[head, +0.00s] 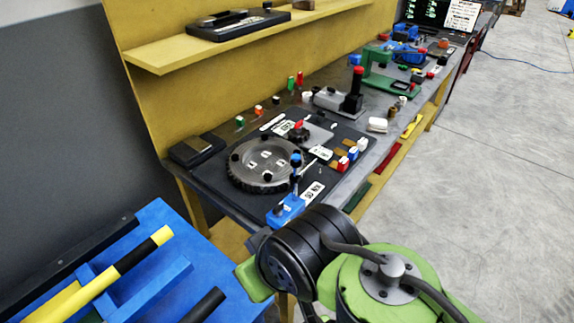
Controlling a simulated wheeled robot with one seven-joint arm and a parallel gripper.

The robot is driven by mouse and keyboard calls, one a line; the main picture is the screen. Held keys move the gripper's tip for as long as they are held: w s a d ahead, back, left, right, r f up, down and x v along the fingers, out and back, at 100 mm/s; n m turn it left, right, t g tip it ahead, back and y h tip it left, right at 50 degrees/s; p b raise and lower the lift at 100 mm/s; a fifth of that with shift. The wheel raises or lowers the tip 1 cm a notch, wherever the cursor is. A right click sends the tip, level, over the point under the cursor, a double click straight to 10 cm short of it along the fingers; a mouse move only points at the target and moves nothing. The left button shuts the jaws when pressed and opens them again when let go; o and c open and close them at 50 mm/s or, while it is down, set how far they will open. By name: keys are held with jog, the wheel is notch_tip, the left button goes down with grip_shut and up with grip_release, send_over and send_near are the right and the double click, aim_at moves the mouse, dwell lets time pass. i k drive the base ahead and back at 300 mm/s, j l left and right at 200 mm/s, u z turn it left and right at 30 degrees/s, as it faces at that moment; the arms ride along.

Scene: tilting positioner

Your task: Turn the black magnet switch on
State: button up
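A dark round rotary table (252,183) with a toothed rim lies on a black base plate (225,198) on the bench. Small black knobs (237,157) sit on it. A blue block (284,212) with an upright lever (296,175) stands at the plate's front corner, beside a white label (313,193). Farther back, a black upright part (353,96) with a red top stands on a grey base. I cannot tell which part is the black magnet switch or its setting. My green and black arm fills the lower right; my gripper is not in view.
Blue and white and red blocks (347,157) stand along the plate's right side. A green fixture (382,78) stands farther back. A yellow shelf (230,45) overhangs the bench. A blue rack (150,270) with yellow-black bars is at lower left.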

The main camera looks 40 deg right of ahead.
aim_at(277, 210)
jog(key=z, duration=1.15)
